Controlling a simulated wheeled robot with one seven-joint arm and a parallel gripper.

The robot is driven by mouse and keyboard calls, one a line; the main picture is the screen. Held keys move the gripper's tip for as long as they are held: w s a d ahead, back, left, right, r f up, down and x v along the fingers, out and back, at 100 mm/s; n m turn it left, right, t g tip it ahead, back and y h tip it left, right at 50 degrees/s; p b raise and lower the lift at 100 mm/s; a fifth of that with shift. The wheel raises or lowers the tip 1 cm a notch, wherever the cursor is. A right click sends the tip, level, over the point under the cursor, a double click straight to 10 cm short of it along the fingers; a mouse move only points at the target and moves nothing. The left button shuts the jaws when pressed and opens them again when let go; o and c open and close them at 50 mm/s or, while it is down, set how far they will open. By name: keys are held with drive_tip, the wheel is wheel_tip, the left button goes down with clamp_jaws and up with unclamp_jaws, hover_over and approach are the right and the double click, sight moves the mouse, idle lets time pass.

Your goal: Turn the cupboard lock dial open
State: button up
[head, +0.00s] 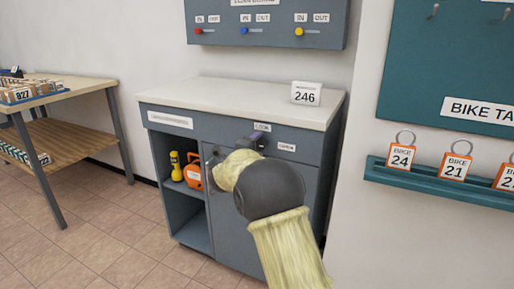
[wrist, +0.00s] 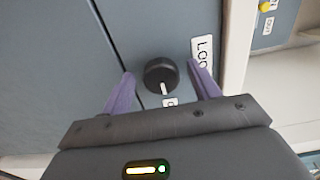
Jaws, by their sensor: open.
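The lock dial (wrist: 160,75) is a round black knob with a white pointer line on the cupboard's grey-blue front, seen in the wrist view. A white label beginning "LOC" (wrist: 202,50) is beside it, and another small label is partly hidden below it. My gripper (wrist: 162,82) is open, with one purple finger on each side of the dial; I cannot tell if they touch it. In the head view my gripper (head: 248,142) is at the upper front of the cupboard (head: 300,173), just below the LOCK label (head: 262,127). My arm hides the dial there.
The cupboard's left bay is open and holds a yellow torch (head: 176,167) and an orange case (head: 193,174). A white 246 sign (head: 305,94) stands on the countertop (head: 230,98). A teal shelf with bike tags (head: 440,186) is at right; a wooden table (head: 75,88) is at left.

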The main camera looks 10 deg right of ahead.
drive_tip(key=shift+s+a, duration=0.1)
drive_tip(key=p+v, duration=0.3)
drive_tip(key=v, duration=1.4)
